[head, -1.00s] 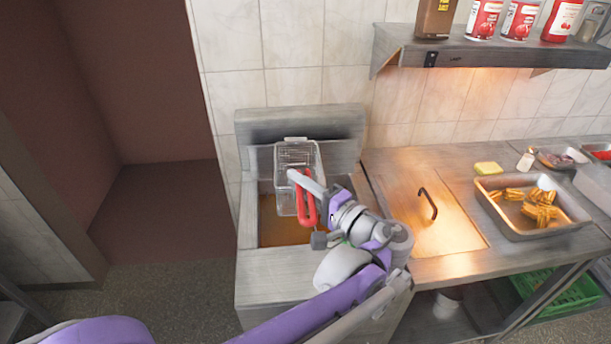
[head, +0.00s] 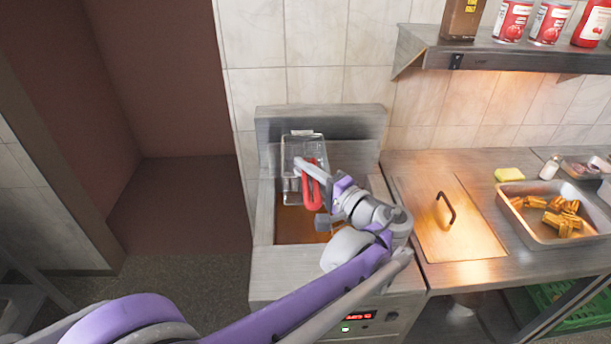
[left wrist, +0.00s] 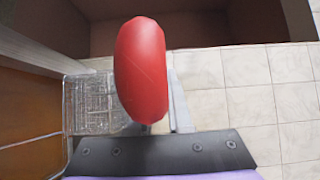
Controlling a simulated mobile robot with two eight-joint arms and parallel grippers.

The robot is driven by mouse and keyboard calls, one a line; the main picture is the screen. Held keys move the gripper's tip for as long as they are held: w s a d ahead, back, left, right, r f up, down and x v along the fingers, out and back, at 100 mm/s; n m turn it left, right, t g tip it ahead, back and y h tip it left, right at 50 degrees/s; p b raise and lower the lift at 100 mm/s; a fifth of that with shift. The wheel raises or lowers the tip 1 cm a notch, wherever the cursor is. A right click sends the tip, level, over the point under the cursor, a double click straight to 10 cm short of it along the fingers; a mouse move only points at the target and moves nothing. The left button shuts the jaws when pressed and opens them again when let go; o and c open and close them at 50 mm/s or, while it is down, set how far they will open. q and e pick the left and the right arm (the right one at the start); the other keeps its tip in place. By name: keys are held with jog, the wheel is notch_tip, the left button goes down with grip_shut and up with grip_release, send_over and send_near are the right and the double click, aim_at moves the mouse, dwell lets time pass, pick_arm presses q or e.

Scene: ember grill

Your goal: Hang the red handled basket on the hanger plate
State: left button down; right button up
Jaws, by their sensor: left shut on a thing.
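The wire basket (head: 302,150) with a red handle (head: 311,186) is over the fryer, close to its raised back panel, which I take for the hanger plate (head: 345,122). My left gripper (head: 314,180) is shut on the red handle. In the left wrist view the red handle (left wrist: 141,72) fills the middle, with the wire mesh of the basket (left wrist: 92,103) behind it at the left. I cannot tell whether the basket's far edge touches the panel or is hooked on it. My right gripper is not in view.
The fryer's oil well (head: 292,228) lies open below the basket. A metal lid (head: 440,215) with a dark handle is to the right. A food tray (head: 560,228) stands further right. A shelf (head: 490,53) with bottles and cans hangs above the counter.

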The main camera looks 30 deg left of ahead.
pick_arm(q)
jog(key=shift+w+a+f+b, duration=0.1)
jog(key=shift+w+f+b, duration=0.15)
jog(key=shift+f, duration=0.4)
jog(key=shift+s+f+b, duration=0.2)
jog(key=shift+f+b, duration=0.2)
jog(key=shift+f, duration=0.25)
jog(key=shift+w+f, duration=0.15)
jog(key=shift+f, duration=0.15)
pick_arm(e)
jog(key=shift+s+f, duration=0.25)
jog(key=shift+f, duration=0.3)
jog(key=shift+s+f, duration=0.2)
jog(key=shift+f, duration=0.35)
pick_arm(q)
jog(key=shift+f+b, duration=0.35)
jog(key=shift+f, duration=0.15)
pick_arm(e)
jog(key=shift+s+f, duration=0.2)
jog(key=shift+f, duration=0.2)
pick_arm(q)
jog(key=c, duration=0.8)
grip_release()
jog(key=shift+o, duration=0.2)
